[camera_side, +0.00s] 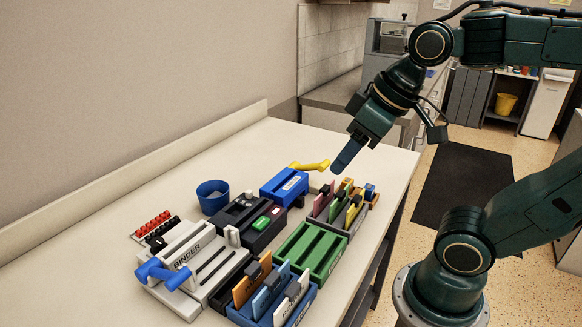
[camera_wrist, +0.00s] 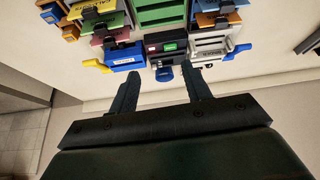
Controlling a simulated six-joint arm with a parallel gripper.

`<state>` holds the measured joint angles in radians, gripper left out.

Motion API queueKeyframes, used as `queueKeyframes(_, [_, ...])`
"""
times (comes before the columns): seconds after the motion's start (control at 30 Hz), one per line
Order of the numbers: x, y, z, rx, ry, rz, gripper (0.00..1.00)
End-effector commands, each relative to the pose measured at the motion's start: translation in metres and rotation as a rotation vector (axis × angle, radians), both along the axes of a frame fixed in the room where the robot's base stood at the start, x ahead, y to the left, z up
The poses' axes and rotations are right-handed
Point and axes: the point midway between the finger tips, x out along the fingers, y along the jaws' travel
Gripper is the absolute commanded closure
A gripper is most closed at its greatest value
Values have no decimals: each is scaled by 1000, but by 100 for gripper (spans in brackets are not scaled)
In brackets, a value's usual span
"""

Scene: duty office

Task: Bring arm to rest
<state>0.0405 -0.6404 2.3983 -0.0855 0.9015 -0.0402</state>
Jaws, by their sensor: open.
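My gripper (camera_side: 346,157) is above the right part of the table (camera_side: 225,160) in the side view, its fingers angled down and to the left. In the wrist view its two fingers (camera_wrist: 165,80) stand apart with nothing between them. The fingertips are near the yellow-handled blue box (camera_side: 284,187) and the bins with coloured dividers, and appear clear of them. The blue box also shows in the wrist view (camera_wrist: 126,62).
A binder machine (camera_side: 190,252) with a blue handle, a dark device with a green button (camera_side: 262,222), a blue cup (camera_side: 212,197), a green slotted tray (camera_side: 312,250) and divider bins (camera_side: 272,302) crowd the table. The table's far left is bare.

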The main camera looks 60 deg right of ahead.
Motion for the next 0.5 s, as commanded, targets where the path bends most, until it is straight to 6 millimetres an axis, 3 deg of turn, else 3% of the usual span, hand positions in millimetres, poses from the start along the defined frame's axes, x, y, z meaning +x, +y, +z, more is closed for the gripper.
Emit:
queueKeyframes(0.2, [-27, -6, -17, 2, -8, -66, 52])
queueKeyframes(0.5, [-31, -7, -21, 4, -8, -81, 52])
